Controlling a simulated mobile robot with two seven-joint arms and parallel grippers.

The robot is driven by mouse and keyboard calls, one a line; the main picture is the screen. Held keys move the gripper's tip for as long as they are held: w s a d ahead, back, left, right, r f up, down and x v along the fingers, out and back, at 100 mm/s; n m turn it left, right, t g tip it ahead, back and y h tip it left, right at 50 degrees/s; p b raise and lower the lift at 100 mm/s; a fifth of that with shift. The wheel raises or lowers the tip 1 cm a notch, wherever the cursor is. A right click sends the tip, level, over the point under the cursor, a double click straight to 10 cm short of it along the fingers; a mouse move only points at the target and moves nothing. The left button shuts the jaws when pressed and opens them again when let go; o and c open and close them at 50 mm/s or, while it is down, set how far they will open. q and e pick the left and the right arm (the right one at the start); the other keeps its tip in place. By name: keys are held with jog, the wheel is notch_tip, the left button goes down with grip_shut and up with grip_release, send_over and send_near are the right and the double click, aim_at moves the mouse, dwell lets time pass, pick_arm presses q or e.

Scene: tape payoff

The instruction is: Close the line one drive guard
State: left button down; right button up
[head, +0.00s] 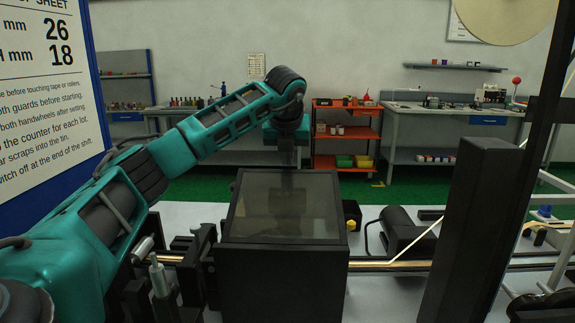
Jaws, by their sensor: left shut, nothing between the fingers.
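The drive guard (283,280) is a black box with a tinted see-through panel (285,212) in a dark frame, in the lower middle of the head view. The panel's frame meets the box along the near edge. I cannot tell whether it lies fully down or stands tilted. My left gripper (287,182) hangs down at the panel's far edge, seen dimly through the tint. It is shut and empty. Whether it touches the panel is not clear. My right gripper is not in view.
A tape line (385,265) runs sideways past the guard. A black motor-like unit (402,230) sits right of it, and a tall dark post (465,230) stands farther right. A blue-framed sign (45,90) fills the left. An orange shelf cart (345,135) and benches stand behind.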

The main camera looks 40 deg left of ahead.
pick_arm(q)
jog(key=shift+x, duration=1.85)
jog(key=f+b, duration=0.1)
jog(key=f, duration=0.3)
jog(key=shift+w+a+f+b, duration=0.2)
jog(key=shift+a+b, duration=0.05)
jog(key=shift+b, duration=0.1)
jog(key=f, duration=0.1)
jog(key=f+p, duration=0.1)
jog(key=shift+w+a+f+g, duration=0.1)
jog(key=shift+w+f+g, duration=0.1)
jog(key=shift+f+g, duration=0.2)
jog(key=shift+s+f+h, duration=0.1)
jog(key=shift+f+h, duration=0.4)
jog(key=shift+f, duration=0.1)
jog(key=shift+s+f, duration=0.1)
jog(key=shift+f, duration=0.1)
